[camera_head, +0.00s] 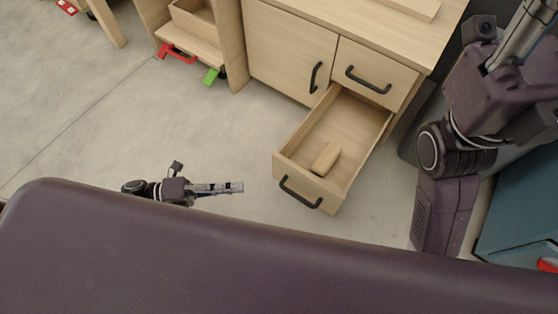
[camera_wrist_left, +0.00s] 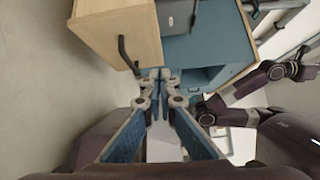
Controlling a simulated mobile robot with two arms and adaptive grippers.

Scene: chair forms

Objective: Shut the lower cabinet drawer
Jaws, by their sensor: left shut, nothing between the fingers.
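The lower cabinet drawer (camera_head: 360,118) is pulled far out of the wooden cabinet. Its front panel has a black handle (camera_head: 300,192). A small wooden block (camera_head: 325,157) lies inside it. My left gripper (camera_head: 241,187) is shut and empty, out in front of the drawer, with a gap to its left in the head view. In the left wrist view the shut fingertips (camera_wrist_left: 160,75) are below and right of the drawer front (camera_wrist_left: 118,38) and its handle (camera_wrist_left: 125,52); they look apart from it. My right gripper does not show; only my right arm is seen.
The upper drawer (camera_head: 373,76) and cabinet door (camera_head: 290,50) are shut. A shelf unit (camera_head: 190,45) with red and green clips stands left of the cabinet. A teal cabinet (camera_head: 520,205) is at the right. The floor before the drawer is clear.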

